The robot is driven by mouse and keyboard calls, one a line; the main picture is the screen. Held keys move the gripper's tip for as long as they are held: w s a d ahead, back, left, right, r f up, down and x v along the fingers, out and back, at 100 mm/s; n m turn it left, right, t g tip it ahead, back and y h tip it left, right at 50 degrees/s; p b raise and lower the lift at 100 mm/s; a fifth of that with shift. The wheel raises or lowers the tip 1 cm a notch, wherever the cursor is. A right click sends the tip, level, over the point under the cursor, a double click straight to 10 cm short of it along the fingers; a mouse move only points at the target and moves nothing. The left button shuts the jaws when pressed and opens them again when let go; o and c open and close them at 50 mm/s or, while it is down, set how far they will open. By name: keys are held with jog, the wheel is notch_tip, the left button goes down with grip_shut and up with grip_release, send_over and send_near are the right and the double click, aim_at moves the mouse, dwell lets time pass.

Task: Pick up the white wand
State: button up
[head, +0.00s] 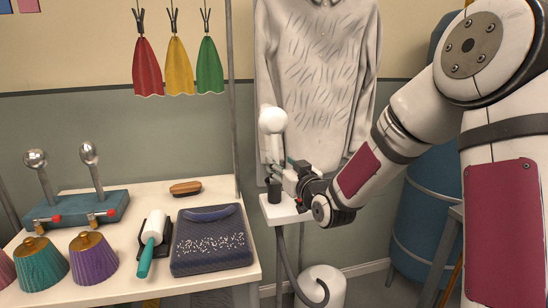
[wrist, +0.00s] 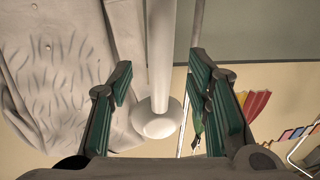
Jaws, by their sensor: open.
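The white wand (head: 273,122) stands upright in the head view, its rounded head at the top, in front of the grey shirt. Its lower part is partly hidden by my gripper (head: 278,173), and a black piece (head: 274,192) shows below. In the wrist view the wand's pale shaft (wrist: 160,50) and rounded head lie between the green pads of my gripper (wrist: 162,88). The jaws are open, with a visible gap on both sides of the wand.
The wrinkled grey shirt (head: 318,75) hangs close behind the wand. A small white shelf (head: 285,213) is below my gripper, above a white tank (head: 322,285) and a dark hose. A table at left holds a lint roller (head: 154,232), a folded blue garment (head: 208,255) and a brush (head: 186,188).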

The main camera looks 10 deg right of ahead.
aim_at(276, 158)
jog(key=shift+w+a, duration=0.25)
jog(key=shift+w, duration=1.15)
jog(key=shift+w+a, duration=0.2)
jog(key=shift+w, duration=1.15)
jog(key=shift+r, duration=0.1)
grip_shut()
